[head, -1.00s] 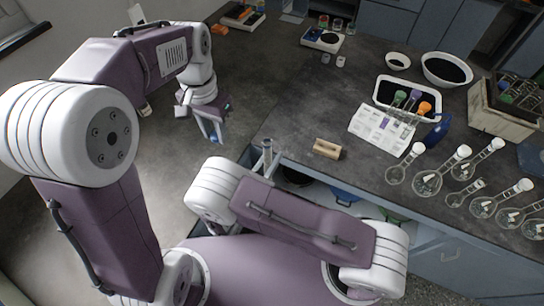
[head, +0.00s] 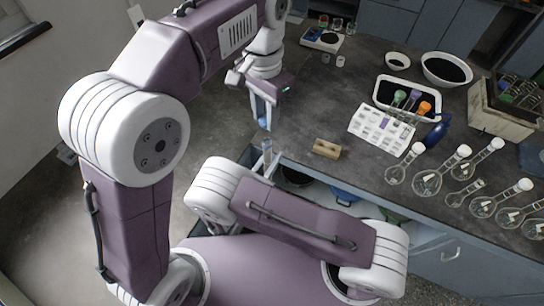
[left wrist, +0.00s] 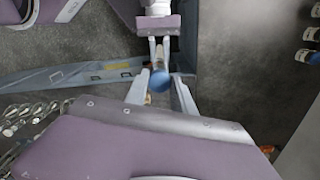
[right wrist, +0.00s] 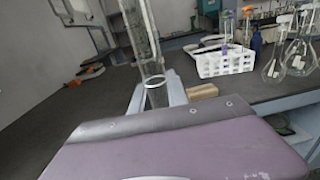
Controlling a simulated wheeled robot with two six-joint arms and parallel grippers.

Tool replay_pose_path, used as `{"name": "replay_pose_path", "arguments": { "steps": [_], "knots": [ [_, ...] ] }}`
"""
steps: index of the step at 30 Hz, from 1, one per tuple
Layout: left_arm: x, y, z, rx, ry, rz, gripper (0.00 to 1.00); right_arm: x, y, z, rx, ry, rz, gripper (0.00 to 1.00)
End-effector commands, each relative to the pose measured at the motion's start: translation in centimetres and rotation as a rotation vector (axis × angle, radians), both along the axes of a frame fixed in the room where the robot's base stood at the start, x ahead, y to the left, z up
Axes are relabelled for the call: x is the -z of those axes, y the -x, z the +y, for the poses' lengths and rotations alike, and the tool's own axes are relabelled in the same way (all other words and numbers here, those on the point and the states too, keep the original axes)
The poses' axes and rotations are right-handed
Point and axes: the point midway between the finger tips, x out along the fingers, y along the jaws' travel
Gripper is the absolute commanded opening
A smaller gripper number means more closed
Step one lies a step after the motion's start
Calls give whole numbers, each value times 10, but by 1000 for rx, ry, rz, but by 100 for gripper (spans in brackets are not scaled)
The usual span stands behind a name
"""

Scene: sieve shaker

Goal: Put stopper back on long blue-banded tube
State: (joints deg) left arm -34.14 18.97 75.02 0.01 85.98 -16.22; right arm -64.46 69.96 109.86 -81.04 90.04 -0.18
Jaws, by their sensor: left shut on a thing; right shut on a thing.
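A blue stopper (left wrist: 159,81) sits between the fingertips of my left gripper (left wrist: 160,92), which is shut on it. In the head view my left gripper (head: 263,122) points down, just above and beyond the tube. My right gripper (right wrist: 155,95) is shut on a clear glass tube (right wrist: 156,90), whose round rim faces up. The tube's upper end also shows in the head view (head: 267,146). The tube looks upright and open, with the stopper apart from it. Its blue band cannot be made out. The right gripper is mostly hidden behind my arm in the head view.
A white tube rack (head: 368,140) stands on the dark bench, with a wooden block (head: 327,149) left of it. A white tray (head: 378,98) with coloured-topped items lies behind. Several glass flasks (head: 427,182) line the bench's right side. The floor to the left is clear.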

Motion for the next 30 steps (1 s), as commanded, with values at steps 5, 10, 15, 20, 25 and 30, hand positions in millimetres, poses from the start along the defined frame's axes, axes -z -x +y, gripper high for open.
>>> {"name": "replay_pose_path", "arguments": {
  "steps": [5, 10, 15, 20, 25, 30],
  "knots": [
    [19, 1, 1, -1, -2, 3, 0, 0, 0, 0, 0, 0, 0, 0],
    [32, 0, 1, -1, -1, 2, 0, 0, 0, 0, 0, 0, 0, 0],
    [35, 0, 1, -1, -1, 1, 0, 0, 0, 0, 0, 0, 0, 0],
    [35, 0, 1, -1, -1, 1, 0, 0, 0, 0, 0, 0, 0, 0],
    [34, 1, 1, -1, -1, 1, 0, 0, 0, 0, 0, 0, 0, 0],
    [34, 1, 1, -1, -1, 1, 0, 0, 0, 0, 0, 0, 0, 0]
  ]
}}
